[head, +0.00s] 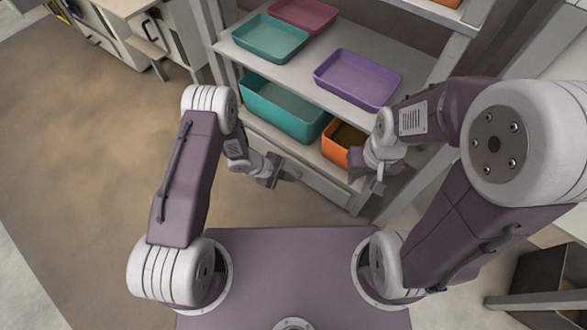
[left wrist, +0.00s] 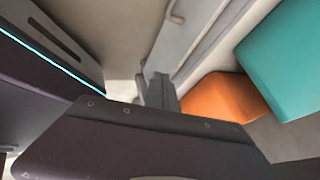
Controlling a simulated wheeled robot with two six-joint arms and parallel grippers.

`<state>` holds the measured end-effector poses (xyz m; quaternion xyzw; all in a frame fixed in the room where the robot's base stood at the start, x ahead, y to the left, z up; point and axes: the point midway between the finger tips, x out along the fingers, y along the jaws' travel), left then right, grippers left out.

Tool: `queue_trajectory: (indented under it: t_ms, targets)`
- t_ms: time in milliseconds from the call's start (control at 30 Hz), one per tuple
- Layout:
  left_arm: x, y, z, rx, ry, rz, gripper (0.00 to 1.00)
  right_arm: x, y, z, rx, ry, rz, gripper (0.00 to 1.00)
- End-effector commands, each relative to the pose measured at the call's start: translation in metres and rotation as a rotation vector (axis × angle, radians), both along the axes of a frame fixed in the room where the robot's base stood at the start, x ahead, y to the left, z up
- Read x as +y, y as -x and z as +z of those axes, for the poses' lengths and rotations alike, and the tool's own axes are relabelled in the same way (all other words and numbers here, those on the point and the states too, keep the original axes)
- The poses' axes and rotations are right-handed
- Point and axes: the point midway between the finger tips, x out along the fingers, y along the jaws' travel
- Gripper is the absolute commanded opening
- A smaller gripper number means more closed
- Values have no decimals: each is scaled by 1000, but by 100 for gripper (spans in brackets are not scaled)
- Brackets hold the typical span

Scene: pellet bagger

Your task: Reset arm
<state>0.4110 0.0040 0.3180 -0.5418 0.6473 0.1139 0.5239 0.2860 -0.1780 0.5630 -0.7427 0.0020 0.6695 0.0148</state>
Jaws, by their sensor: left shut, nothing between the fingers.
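My left gripper (head: 288,176) hangs in front of the shelf unit, left of the orange bin. In the left wrist view its narrow grey fingers (left wrist: 158,92) are shut together with nothing between them. My right gripper (head: 374,184) is at the front of the shelf, beside the orange bin and partly over it. It is small and turned so that I cannot tell whether its fingers are apart. No held object shows at either gripper.
The shelf unit (head: 345,42) carries a teal tray (head: 270,38), a pink tray (head: 303,14) and a purple tray (head: 357,78). Below are a teal bin (head: 283,108) and an orange bin (head: 335,153). Open floor (head: 90,130) lies left; a cabinet (head: 180,35) stands behind.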

Motion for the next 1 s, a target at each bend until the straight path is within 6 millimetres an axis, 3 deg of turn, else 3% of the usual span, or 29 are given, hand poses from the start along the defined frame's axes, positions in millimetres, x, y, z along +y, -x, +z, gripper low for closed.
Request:
queue_trajectory:
  t_ms: [267, 367, 467, 533, 600, 667, 700, 800, 900, 1000]
  targets:
    - [1, -2, 0, -3, 1, 3, 0, 0, 0, -1, 0, 0, 0, 34]
    - [1, -27, 24, -63, 8, 12, 0, 0, 0, 0, 0, 0, 0, 34]
    - [3, -73, 88, -193, 24, 37, 0, 0, 0, 0, 0, 0, 0, 34]
    - [15, -102, 147, -282, 25, 123, 0, 0, 0, 0, 0, 0, 0, 34]
    - [40, -122, 201, -329, 0, 283, 0, 0, 0, -1, 0, 0, 0, 34]
    - [68, -126, 239, -328, -17, 458, 0, 0, 0, -1, 0, 0, 0, 34]
    - [87, -123, 259, -311, -25, 582, 0, 0, 0, -1, 0, 0, 0, 34]
    - [131, -97, 290, -216, -23, 900, 0, 0, 0, -1, 0, 0, 0, 34]
    - [165, -50, 298, -52, -4, 1225, 0, 0, 0, -1, 0, 0, 0, 34]
    - [181, 3, 288, 150, 6, 1497, 0, 0, 0, -1, 0, 0, 0, 34]
